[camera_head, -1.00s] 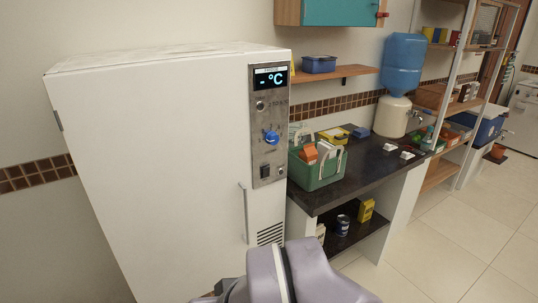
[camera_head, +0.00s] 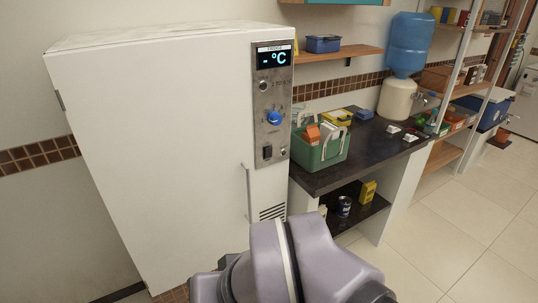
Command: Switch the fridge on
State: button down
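The white fridge (camera_head: 165,150) stands at the left with its door shut. A grey metal control panel (camera_head: 271,105) runs down its right front edge. The panel's display (camera_head: 274,58) reads "- °C". Below it are a small round fitting (camera_head: 263,86), a blue knob (camera_head: 274,119) and a dark rocker switch (camera_head: 267,152) with a small round fitting beside it. The switch position is too small to tell. A vertical handle (camera_head: 247,192) is on the door. My arm shows at the bottom middle, below the panel; my gripper is out of view.
A dark counter (camera_head: 375,152) right of the fridge holds a green crate (camera_head: 321,152) with packages, close to the panel. A water dispenser (camera_head: 405,60) stands at its back. A wall shelf (camera_head: 340,53) holds a blue box. The tiled floor at the right is clear.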

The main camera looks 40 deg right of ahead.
aim_at(268, 150)
jog(key=i+l+z, duration=0.1)
jog(key=z, duration=0.35)
jog(key=i+l+z, duration=0.2)
jog(key=z, duration=0.25)
jog(key=i+l+z, duration=0.15)
jog(key=z, duration=0.35)
jog(key=i+z, duration=0.2)
jog(key=z, duration=0.25)
